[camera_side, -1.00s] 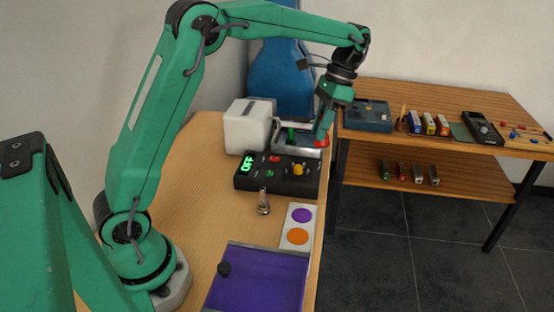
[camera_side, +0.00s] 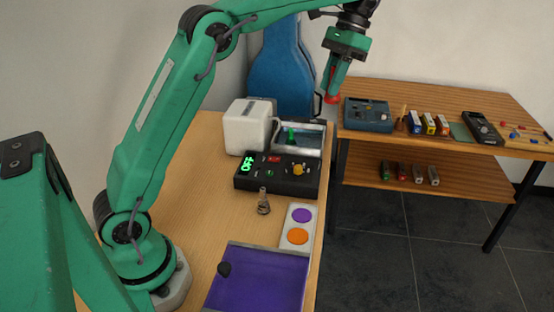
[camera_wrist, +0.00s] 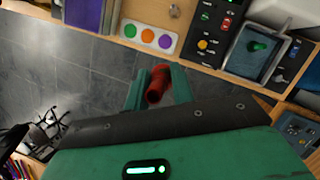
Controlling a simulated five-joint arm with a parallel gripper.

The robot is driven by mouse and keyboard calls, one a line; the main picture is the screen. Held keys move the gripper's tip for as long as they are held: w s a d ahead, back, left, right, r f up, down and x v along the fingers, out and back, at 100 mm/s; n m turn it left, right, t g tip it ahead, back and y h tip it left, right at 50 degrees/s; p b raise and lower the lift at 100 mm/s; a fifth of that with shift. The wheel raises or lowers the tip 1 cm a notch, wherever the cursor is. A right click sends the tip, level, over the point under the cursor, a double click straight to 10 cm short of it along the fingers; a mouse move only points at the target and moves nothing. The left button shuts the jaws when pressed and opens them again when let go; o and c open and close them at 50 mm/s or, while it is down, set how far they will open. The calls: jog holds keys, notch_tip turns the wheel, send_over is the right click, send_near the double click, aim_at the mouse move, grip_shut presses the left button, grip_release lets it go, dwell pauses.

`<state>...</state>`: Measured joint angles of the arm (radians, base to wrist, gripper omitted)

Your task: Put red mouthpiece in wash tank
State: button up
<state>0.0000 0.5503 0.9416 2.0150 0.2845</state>
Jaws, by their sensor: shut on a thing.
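The red mouthpiece (camera_side: 331,99) is held between the fingertips of my gripper (camera_side: 334,88), up in the air in the side view. In the wrist view the red mouthpiece (camera_wrist: 156,86) sits between the two green fingers of my gripper (camera_wrist: 160,77), its round open end showing. The wash tank (camera_side: 318,127) is a metal-rimmed basin at the far end of the bench, with a green piece (camera_side: 291,135) inside it. My gripper is above and to the right of the tank in the side view, apart from it. The tank (camera_wrist: 242,60) also shows in the wrist view, at upper right.
A small metal piece (camera_side: 264,204) stands on the bench near a card with coloured discs (camera_side: 298,222) and a purple tray (camera_side: 258,285). A wooden shelf table (camera_side: 440,95) holds tools.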

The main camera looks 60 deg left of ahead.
jog(key=shift+f, duration=0.1)
jog(key=w+a+f+n+t, duration=0.1)
jog(key=w+a+f+n, duration=0.3)
jog(key=a+f, duration=0.6)
jog(key=w+a+f+n+t, duration=0.1)
jog(key=w+a+f+n, duration=0.4)
jog(key=w+a+f, duration=0.3)
notch_tip(320, 180, down, 5)
jog(key=shift+a+r+h, duration=0.2)
jog(key=shift+a+h, duration=0.2)
jog(key=shift+a, duration=0.45)
jog(key=shift+f, duration=0.15)
jog(key=shift+w+x, duration=0.15)
jog(key=shift+x, duration=0.75)
jog(key=shift+w+x, duration=0.2)
jog(key=shift+x, duration=0.7)
jog(key=shift+w+x, duration=0.15)
jog(key=shift+x, duration=0.75)
jog(key=shift+a+f, duration=0.2)
jog(key=shift+f, duration=0.3)
jog(key=o, duration=1)
jog(key=shift+o, duration=0.2)
